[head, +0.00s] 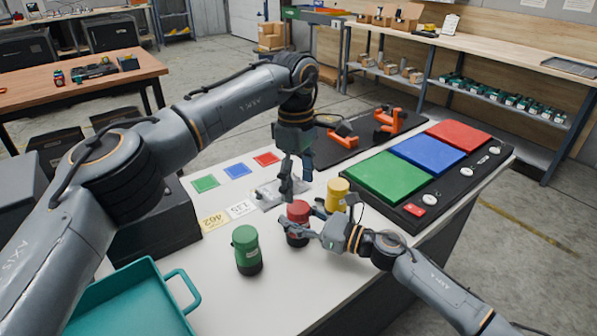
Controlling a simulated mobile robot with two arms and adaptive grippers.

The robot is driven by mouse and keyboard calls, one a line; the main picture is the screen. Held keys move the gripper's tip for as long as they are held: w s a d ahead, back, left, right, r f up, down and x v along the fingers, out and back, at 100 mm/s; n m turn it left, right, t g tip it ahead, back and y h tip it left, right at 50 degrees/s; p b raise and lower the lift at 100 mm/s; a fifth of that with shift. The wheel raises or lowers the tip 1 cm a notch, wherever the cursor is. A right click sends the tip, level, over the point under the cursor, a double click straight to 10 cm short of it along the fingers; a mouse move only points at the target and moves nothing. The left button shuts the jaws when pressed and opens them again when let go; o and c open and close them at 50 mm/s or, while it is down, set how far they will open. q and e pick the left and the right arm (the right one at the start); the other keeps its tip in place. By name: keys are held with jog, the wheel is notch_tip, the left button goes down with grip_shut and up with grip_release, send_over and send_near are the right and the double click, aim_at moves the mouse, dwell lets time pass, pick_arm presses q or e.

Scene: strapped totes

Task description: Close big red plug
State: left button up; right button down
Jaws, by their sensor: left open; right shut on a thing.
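The red plug (297,211) is a red-topped cylinder with a dark lower part, upright on the white table (205,283). My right gripper (312,223) comes in from the right and is shut on the red plug, with its fingers at the plug's side. My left gripper (296,184) hangs pointing down, open and empty, above and just behind the red plug. A green plug (246,243) stands to the left of the red one. A yellow plug (338,190) stands behind and to the right, close to my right gripper.
A black panel with green (388,178), blue (428,153) and red (459,134) pads lies at right. Small coloured squares and number cards (240,209) lie behind the plugs. Orange devices (388,122) stand at the back. A teal tote (135,305) is at front left.

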pick_arm(q)
jog(key=n, duration=0.4)
jog(key=shift+r, duration=0.15)
jog(key=n, duration=0.4)
jog(key=shift+r, duration=0.15)
jog(key=n, duration=0.4)
jog(key=shift+r, duration=0.15)
jog(key=n, duration=0.4)
jog(key=shift+r, duration=0.1)
jog(key=n, duration=0.4)
jog(key=shift+r, duration=0.15)
jog(key=n, duration=0.4)
jog(key=shift+r+t, duration=0.15)
jog(key=shift+t, duration=0.15)
jog(key=n, duration=0.3)
jog(key=shift+r+n, duration=0.15)
jog(key=shift+n, duration=0.15)
jog(key=n, duration=0.3)
jog(key=shift+r+n, duration=0.1)
jog(key=shift+n, duration=0.3)
